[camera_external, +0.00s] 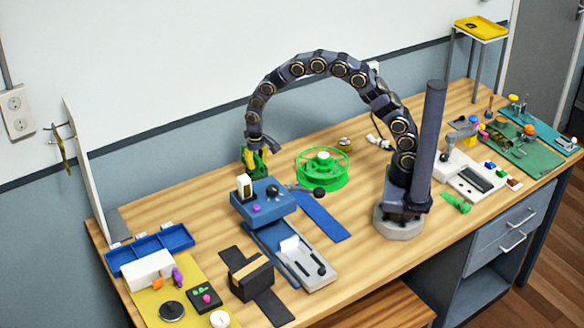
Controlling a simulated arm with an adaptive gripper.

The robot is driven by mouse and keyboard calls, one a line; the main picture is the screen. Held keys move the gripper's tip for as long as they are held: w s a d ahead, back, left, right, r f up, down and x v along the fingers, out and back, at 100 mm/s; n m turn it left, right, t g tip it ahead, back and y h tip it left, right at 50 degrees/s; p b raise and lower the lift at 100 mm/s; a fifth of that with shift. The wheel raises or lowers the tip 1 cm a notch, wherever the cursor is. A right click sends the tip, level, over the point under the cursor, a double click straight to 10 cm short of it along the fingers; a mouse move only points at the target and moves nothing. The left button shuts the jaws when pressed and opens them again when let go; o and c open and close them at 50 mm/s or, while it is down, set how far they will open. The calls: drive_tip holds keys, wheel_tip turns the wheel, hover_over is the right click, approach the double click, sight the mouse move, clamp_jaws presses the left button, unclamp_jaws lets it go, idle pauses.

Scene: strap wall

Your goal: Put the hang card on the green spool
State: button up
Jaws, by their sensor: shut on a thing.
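The green spool (322,168) lies flat on the table in the middle, a round spoked wheel with a light hub. My gripper (255,163) points down to the left of the spool, behind the blue device, at or just above the table. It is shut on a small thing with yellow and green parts. At this size I cannot tell clearly where the fingers end and the held thing begins, or whether it is the hang card. A narrow yellow-and-dark piece (64,154) hangs from a hook on the white upright panel at the far left.
A blue device (263,201) with a black-knobbed lever stands close in front of my gripper, the lever reaching towards the spool. A blue strip (322,217) lies in front of the spool. A black box (251,275) and a blue tray (151,249) are at front left.

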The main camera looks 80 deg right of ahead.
drive_tip(key=shift+s+r, duration=0.1)
drive_tip(key=shift+s, duration=0.1)
drive_tip(key=s+d+r+m, duration=0.2)
drive_tip(key=s+d+m, duration=0.4)
drive_tip(key=d+m, duration=0.3)
drive_tip(key=m, duration=1)
approach(318, 164)
wheel_tip(318, 164, down, 3)
drive_tip(key=shift+f, duration=0.2)
drive_tip(key=shift+f, duration=0.2)
drive_tip(key=o, duration=0.7)
drive_tip(key=shift+c, duration=0.2)
drive_tip(key=shift+r, duration=0.15)
